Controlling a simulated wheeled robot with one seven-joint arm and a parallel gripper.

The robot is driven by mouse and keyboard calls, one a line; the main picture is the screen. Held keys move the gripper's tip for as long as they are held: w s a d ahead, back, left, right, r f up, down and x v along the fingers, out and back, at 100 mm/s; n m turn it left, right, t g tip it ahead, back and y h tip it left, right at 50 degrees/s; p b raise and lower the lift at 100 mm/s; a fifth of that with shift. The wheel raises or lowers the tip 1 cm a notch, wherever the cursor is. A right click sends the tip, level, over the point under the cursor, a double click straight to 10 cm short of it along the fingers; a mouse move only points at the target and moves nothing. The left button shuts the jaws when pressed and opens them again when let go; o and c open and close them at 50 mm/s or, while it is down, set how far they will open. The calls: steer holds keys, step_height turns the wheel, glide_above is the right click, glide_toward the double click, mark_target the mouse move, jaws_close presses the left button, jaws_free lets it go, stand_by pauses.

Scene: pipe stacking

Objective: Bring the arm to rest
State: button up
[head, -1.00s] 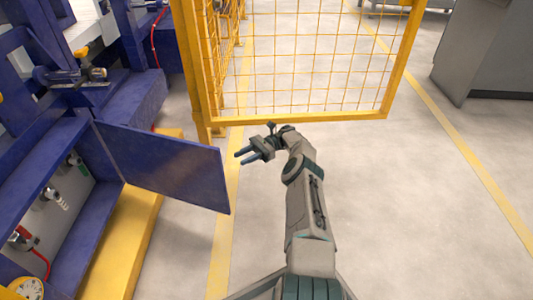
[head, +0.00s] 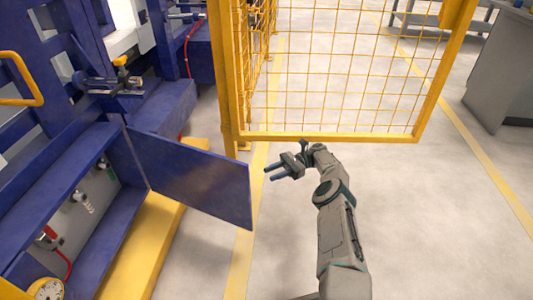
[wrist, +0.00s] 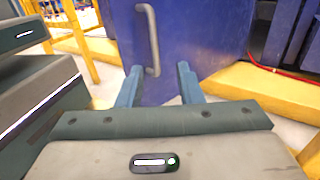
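My gripper (head: 268,174) is at the end of my extended arm in the head view, over the floor and just right of a blue door panel. In the wrist view my gripper (wrist: 160,88) has its two blue fingers well apart, with nothing between them. The blue door panel (wrist: 190,35) with its grey handle (wrist: 150,40) shows beyond the fingertips. No pipe is in the gripper.
The blue door (head: 195,178) hangs out from the blue machine (head: 60,165) on the left, above a yellow base (head: 145,255). A yellow mesh gate (head: 340,136) stands just behind my gripper. A grey cabinet (head: 505,75) is at the far right. Open floor (head: 440,220) lies right of my arm.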

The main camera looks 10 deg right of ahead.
steer(key=a+r+n+g+h+p, duration=0.1)
steer(key=a+r+n+h+p, duration=0.3)
steer(key=r, duration=0.6)
steer(key=a+r+h+p, duration=0.1)
steer(key=a+r+p, duration=0.4)
steer(key=r, duration=0.5)
steer(key=s+a+r+n+h+p, duration=0.25)
steer(key=r+p, duration=0.25)
steer(key=r, duration=0.4)
steer(key=s+a+r+n+h+p, duration=0.25)
steer(key=r+p, duration=0.25)
steer(key=r, duration=0.4)
steer(key=s+d+r+n+t+h+p, duration=0.2)
steer(key=s+d+r+t+p, duration=0.1)
steer(key=s+r+p, duration=0.4)
steer(key=s+d+r+n+t+h+p, duration=0.2)
steer(key=s+r+p, duration=0.6)
steer(key=s+r, duration=0.5)
steer(key=s+d+r+n+t+h+p, duration=0.1)
steer(key=s+d+r+t+h+p, duration=0.2)
steer(key=s+r+p, duration=0.5)
steer(key=s+r, duration=0.2)
steer(key=s, duration=0.1)
steer(key=shift+d+r+n+t, duration=0.35)
steer(key=shift+r+n+t, duration=0.05)
